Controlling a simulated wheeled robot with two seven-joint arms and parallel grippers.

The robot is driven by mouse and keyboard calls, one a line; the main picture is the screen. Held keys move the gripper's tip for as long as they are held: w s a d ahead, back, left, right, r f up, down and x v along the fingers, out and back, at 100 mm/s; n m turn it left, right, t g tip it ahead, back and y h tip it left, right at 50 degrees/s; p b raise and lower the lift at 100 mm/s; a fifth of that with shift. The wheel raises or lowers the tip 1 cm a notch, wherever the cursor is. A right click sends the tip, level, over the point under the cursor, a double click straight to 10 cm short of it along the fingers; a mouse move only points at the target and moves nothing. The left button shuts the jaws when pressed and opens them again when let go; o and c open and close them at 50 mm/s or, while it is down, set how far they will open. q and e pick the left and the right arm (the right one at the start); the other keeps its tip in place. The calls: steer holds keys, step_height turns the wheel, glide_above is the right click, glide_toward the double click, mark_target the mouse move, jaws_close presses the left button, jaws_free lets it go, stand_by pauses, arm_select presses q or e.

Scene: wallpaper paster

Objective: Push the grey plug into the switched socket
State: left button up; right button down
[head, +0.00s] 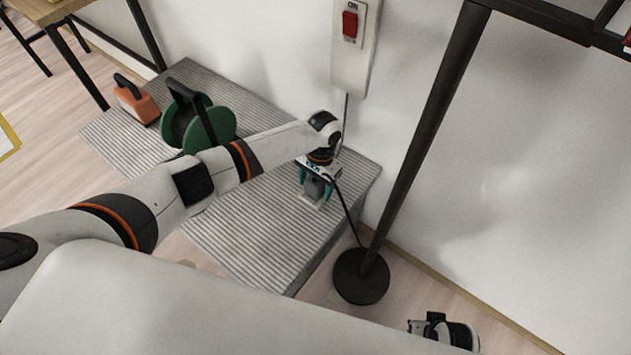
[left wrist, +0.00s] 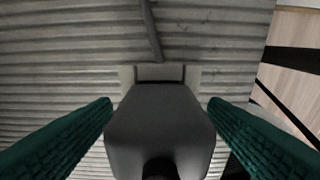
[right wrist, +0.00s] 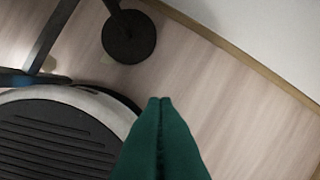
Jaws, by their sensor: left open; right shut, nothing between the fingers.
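The grey plug (left wrist: 160,125) fills the middle of the left wrist view, between the fingers of my left gripper (left wrist: 160,103), with a gap visible on each side. A pale socket-like holder (left wrist: 192,76) shows just beyond the plug's far end; how deep the plug sits in it I cannot tell. In the head view my left gripper (head: 315,188) is open, pointing down over the plug and the pale holder (head: 309,203) on the ribbed grey platform (head: 250,240). My right gripper (right wrist: 160,101) is shut and empty above the floor; its wrist shows at the head view's lower right.
A wall box (head: 352,68) with a red switch (head: 349,24) hangs above the platform, a cable running down from it. A green reel (head: 215,125) and an orange tool (head: 135,100) lie on the platform's left. A black stand's round base (head: 361,278) is close to its right edge.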

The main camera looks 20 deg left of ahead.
arm_select(q)
steer(key=shift+w+r, duration=0.1)
steer(key=shift+r, duration=0.45)
step_height(320, 180, up, 11)
steer(key=w+p, duration=0.1)
steer(key=p, duration=0.2)
steer(key=shift+w+d, duration=0.25)
steer(key=shift+d, duration=0.05)
arm_select(e)
steer(key=s+f, duration=0.5)
steer(key=f, duration=0.3)
steer(key=shift+d+f+g, duration=0.25)
steer(key=shift+d+g, duration=0.05)
steer(key=shift+d, duration=0.05)
arm_select(q)
steer(key=shift+f, duration=0.1)
arm_select(e)
steer(key=shift+s, duration=0.1)
